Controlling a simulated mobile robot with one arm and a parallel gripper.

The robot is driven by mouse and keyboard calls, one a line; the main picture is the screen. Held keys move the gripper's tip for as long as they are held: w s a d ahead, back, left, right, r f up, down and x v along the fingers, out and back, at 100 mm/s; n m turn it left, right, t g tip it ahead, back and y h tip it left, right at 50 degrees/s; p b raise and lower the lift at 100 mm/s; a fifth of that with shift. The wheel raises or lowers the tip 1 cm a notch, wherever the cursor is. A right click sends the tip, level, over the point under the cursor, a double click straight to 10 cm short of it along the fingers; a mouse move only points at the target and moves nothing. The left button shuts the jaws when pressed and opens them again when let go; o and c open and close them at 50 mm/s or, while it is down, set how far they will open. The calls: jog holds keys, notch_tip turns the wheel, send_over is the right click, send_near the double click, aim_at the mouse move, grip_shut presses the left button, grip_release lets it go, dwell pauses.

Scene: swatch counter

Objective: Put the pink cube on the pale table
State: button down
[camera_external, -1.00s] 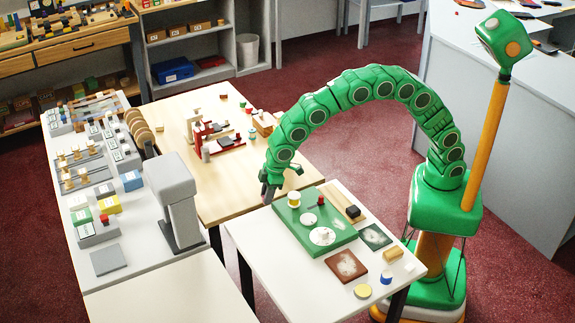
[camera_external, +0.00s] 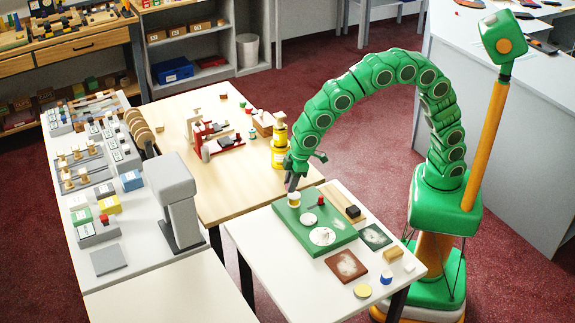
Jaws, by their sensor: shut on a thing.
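My gripper (camera_external: 292,180) points down near the back left corner of the green board on the front white table. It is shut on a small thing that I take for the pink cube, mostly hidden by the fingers. No other pink cube shows. The pale table could be this white table (camera_external: 268,262), the bare white table (camera_external: 170,292) at the front left, or the light wood table (camera_external: 222,205) behind; I cannot tell which.
The green board (camera_external: 315,222) carries white discs and a white-and-yellow cylinder (camera_external: 294,199) close to my gripper. A yellow stacked object (camera_external: 279,155) stands just left of my arm on the wood table. A grey upright machine (camera_external: 180,205) stands further left. The front left table top is clear.

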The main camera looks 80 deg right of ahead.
notch_tip(320, 180, up, 5)
jog(key=shift+w+r, duration=0.1)
jog(key=w+d, duration=0.6)
jog(key=w, duration=0.4)
jog(key=m, duration=0.2)
send_over(247, 153)
jog(key=s, duration=0.1)
jog(key=shift+h, duration=0.3)
notch_tip(247, 153, down, 23)
jog(key=shift+s+d, duration=0.15)
jog(key=c, duration=0.9)
grip_release()
